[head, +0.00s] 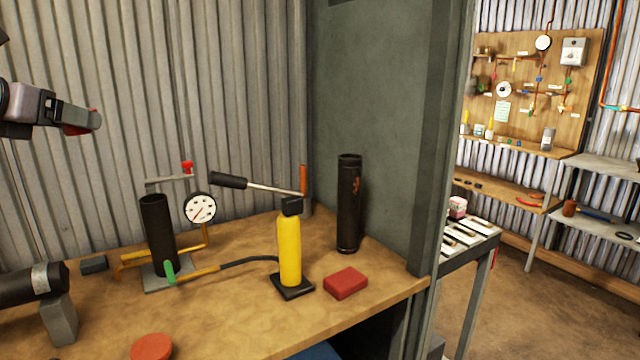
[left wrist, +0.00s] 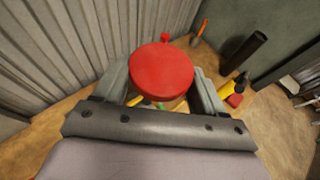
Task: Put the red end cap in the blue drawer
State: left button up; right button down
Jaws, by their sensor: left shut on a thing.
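My left gripper (head: 88,122) is raised high at the left, in front of the corrugated wall and above the bench. It is shut on a round red end cap (left wrist: 162,68), which sits between the two fingers in the left wrist view. In the head view only a little red of the cap shows at the fingers. A blue surface (head: 318,351) shows below the bench's front edge at the bottom of the head view. It may be the blue drawer, but most of it is out of frame. My right gripper is not in view.
On the wooden bench (head: 225,307) stand a yellow hand pump (head: 290,249), a black tube (head: 349,205), a black pipe with a gauge (head: 200,208) and a red block (head: 346,282). An orange-red disc (head: 152,347) lies near the front. A grey post (head: 432,140) bounds the bench's right.

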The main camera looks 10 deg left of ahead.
pick_arm(q)
jog(key=shift+s, duration=0.4)
jog(key=shift+s+d+f+m+h, duration=0.1)
jog(key=shift+d+f+m+h, duration=0.2)
jog(key=shift+d+f, duration=0.65)
jog(key=d+f+m+g+h, duration=0.2)
jog(key=d+f+m+h, duration=0.35)
jog(key=d+f, duration=0.95)
jog(key=s+d+f+n, duration=0.1)
jog(key=s+d+f, duration=0.9)
jog(key=s+f, duration=0.3)
jog(key=shift+s+f+y+p, duration=0.2)
jog(key=shift+f+y+p, duration=0.2)
jog(key=shift+f, duration=0.2)
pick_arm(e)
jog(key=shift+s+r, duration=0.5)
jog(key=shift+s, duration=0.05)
pick_arm(q)
jog(key=shift+n+t, duration=0.25)
jog(key=shift+t, duration=0.05)
